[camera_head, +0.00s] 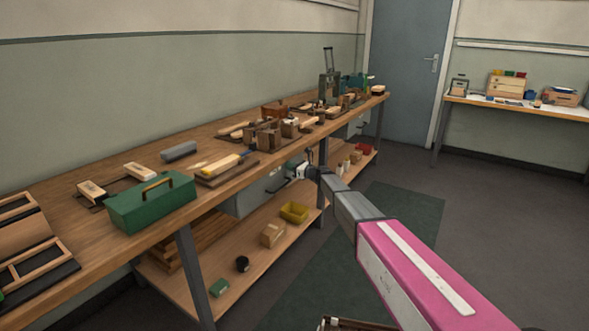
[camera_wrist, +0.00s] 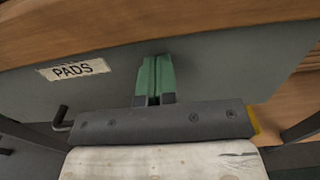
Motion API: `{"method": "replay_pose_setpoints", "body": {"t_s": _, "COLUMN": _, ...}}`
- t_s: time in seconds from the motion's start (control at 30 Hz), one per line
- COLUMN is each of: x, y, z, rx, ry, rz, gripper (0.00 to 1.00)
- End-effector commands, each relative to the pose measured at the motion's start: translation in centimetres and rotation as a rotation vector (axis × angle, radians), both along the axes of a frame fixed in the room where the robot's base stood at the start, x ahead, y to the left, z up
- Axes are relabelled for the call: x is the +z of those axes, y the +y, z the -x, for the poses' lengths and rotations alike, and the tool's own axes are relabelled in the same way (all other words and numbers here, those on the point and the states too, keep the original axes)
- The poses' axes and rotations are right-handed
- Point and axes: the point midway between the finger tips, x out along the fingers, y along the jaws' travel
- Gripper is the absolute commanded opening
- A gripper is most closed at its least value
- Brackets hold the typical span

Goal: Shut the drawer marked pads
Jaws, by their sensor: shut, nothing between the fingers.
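The pads drawer (camera_head: 258,194) is a grey box under the front edge of the workbench. In the wrist view its grey front (camera_wrist: 215,80) carries a white label (camera_wrist: 73,69) reading PADS. My gripper (camera_head: 299,171) is at the drawer's right end in the head view. In the wrist view my gripper (camera_wrist: 156,78) has its green fingers shut together and empty, over the drawer front to the right of the label. I cannot tell whether the fingertips touch it, or how far the drawer stands out.
The wooden workbench (camera_head: 60,202) holds a green toolbox (camera_head: 152,203), brushes and wooden blocks. The lower shelf (camera_head: 178,285) carries a yellow bin (camera_head: 294,212) and small boxes. Another grey drawer (camera_head: 357,124) hangs farther along. Floor in front is open, with a dark green mat (camera_head: 405,205).

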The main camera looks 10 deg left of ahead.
Motion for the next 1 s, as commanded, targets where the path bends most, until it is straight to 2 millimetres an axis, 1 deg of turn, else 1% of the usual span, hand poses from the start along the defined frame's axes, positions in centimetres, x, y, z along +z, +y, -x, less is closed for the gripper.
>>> {"method": "replay_pose_setpoints", "body": {"t_s": 0.03, "x": 0.1, "y": 0.6, "z": -0.3, "rx": 0.002, "ry": -0.001, "rz": -0.002, "gripper": 0.0}}
{"method": "replay_pose_setpoints", "body": {"t_s": 0.37, "x": 0.1, "y": 0.9, "z": -0.4, "rx": 0.003, "ry": 0.0, "rz": -0.003, "gripper": 0.0}}
{"method": "replay_pose_setpoints", "body": {"t_s": 0.53, "x": 0.1, "y": 0.4, "z": -0.2, "rx": 0.003, "ry": 0.0, "rz": -0.004, "gripper": 0.0}}
{"method": "replay_pose_setpoints", "body": {"t_s": 0.63, "x": 0.2, "y": -0.9, "z": 0.4, "rx": 0.001, "ry": 0.0, "rz": -0.003, "gripper": 0.0}}
{"method": "replay_pose_setpoints", "body": {"t_s": 0.77, "x": 0.1, "y": -3.2, "z": 1.5, "rx": -0.001, "ry": 0.0, "rz": -0.002, "gripper": 0.0}}
{"method": "replay_pose_setpoints", "body": {"t_s": 1.0, "x": 0.1, "y": -8.2, "z": 3.3, "rx": -0.002, "ry": 0.001, "rz": -0.001, "gripper": 0.0}}
